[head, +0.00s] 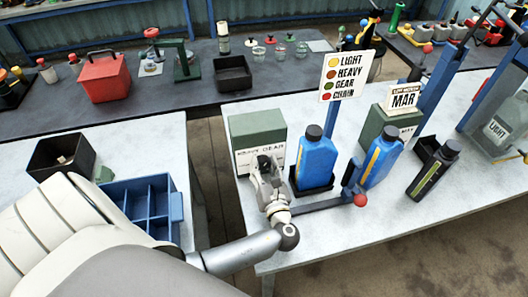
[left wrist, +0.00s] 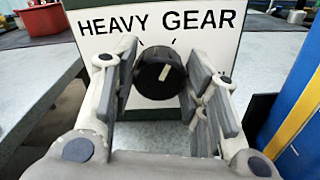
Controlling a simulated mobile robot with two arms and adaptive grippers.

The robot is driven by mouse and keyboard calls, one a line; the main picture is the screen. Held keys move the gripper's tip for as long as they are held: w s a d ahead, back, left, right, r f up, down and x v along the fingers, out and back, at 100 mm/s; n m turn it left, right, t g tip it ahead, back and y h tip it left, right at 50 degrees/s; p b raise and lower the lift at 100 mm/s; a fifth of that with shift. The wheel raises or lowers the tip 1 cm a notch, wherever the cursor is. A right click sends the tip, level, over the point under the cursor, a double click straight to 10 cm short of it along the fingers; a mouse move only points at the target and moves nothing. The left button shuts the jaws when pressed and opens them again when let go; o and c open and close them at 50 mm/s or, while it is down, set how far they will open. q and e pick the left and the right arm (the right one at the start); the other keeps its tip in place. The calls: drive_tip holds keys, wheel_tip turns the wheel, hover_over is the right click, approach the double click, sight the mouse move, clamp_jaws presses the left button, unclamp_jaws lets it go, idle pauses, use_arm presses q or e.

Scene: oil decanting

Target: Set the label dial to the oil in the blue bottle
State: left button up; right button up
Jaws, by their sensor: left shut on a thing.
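The label dial is a black knob (left wrist: 150,84) with a cream pointer, on a white plate (left wrist: 225,45) reading HEAVY and GEAR. Its pointer tilts slightly right of upright, toward the GEAR side. The plate is on the front of a green box (head: 257,125). My left gripper (head: 265,165) is shut on the knob, one finger on each side. A blue bottle (head: 316,158) with a black cap and a yellow stripe stands in a black tray just right of the box. A second blue bottle (head: 382,158) stands further right. My right gripper is not in view.
A sign (head: 346,77) lists LIGHT yellow, HEAVY orange-brown, GEAR green and CHAIN red. A red-knobbed lever (head: 359,200) is near the first bottle. A dark bottle (head: 432,172) stands to the right. A blue divided bin (head: 140,208) is on the left table.

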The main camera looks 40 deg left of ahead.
use_arm(q)
drive_tip(key=n+b, duration=0.1)
drive_tip(key=n, duration=0.2)
drive_tip(key=shift+f, duration=0.1)
drive_tip(key=n+b, duration=0.1)
drive_tip(key=n, duration=0.1)
drive_tip(key=shift+s+n+b, duration=0.1)
drive_tip(key=shift+n+b, duration=0.2)
drive_tip(key=shift+n, duration=0.1)
drive_tip(key=n+b, duration=0.4)
drive_tip(key=n, duration=0.1)
drive_tip(key=shift+a+f, duration=0.1)
drive_tip(key=shift+f, duration=0.1)
drive_tip(key=n+b, duration=0.7)
drive_tip(key=shift+s+f+n, duration=0.1)
drive_tip(key=shift+f+n, duration=0.05)
drive_tip(key=shift+n, duration=0.15)
drive_tip(key=shift+n+b, duration=1.75)
drive_tip(key=shift+n, duration=0.05)
drive_tip(key=shift+r, duration=0.2)
drive_tip(key=o, duration=1)
